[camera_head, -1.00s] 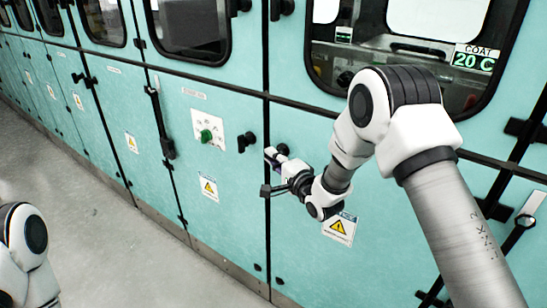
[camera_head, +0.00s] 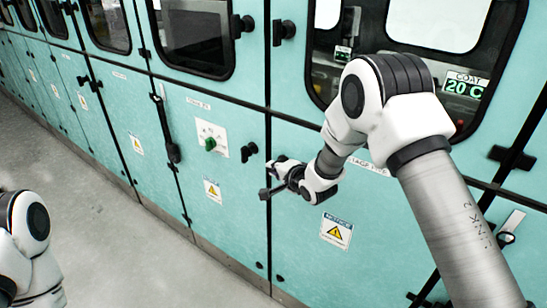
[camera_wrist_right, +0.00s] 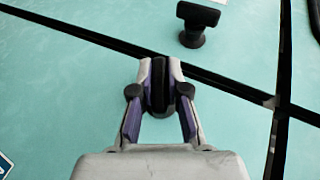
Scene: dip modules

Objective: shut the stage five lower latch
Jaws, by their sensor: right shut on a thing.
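My right gripper (camera_head: 279,166) is at the left edge of the teal lower door (camera_head: 305,252), just right of the upright seam. In the wrist view its two fingers (camera_wrist_right: 160,75) are shut on a black latch handle (camera_wrist_right: 158,88). The handle's bar runs up and down in that picture, its tip close to the dark seam. In the head view my gripper hides most of this latch. My left arm shows at the bottom left, but its gripper is out of view.
Another black latch (camera_head: 248,150) sits on the neighbouring door across the seam; it shows in the wrist view (camera_wrist_right: 196,22) too. An upper latch (camera_head: 284,31) is above. A notice sign (camera_head: 336,230) is below right. Grey floor (camera_head: 120,230) is clear.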

